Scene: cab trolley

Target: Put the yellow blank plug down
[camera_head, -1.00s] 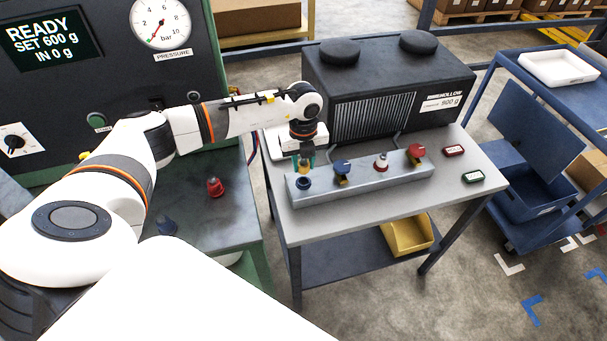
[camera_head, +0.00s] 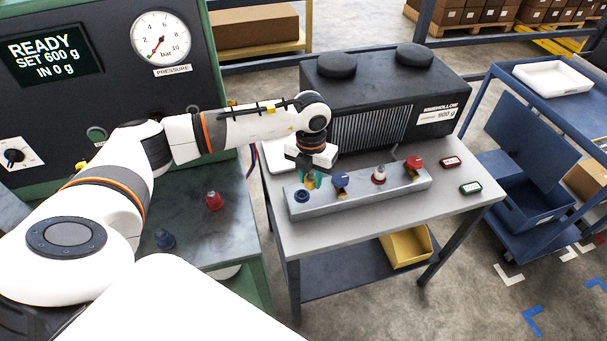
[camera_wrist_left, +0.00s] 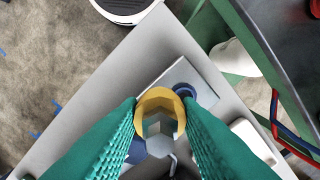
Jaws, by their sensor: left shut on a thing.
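My left gripper (camera_head: 310,181) has green fingers and hangs at the left end of the grey metal block (camera_head: 408,188), behind its leftmost blue-rimmed fitting (camera_head: 301,196). In the left wrist view the fingers are shut on the yellow blank plug (camera_wrist_left: 143,101), which shows as a yellow ring around a grey faceted middle. A blue ring (camera_wrist_left: 183,90) on the block shows beside the plug. Whether the plug touches anything beneath is hidden. In the head view the fingers mostly hide the plug. My right gripper is not in view.
Red and blue fittings sit on the green bench to the left.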

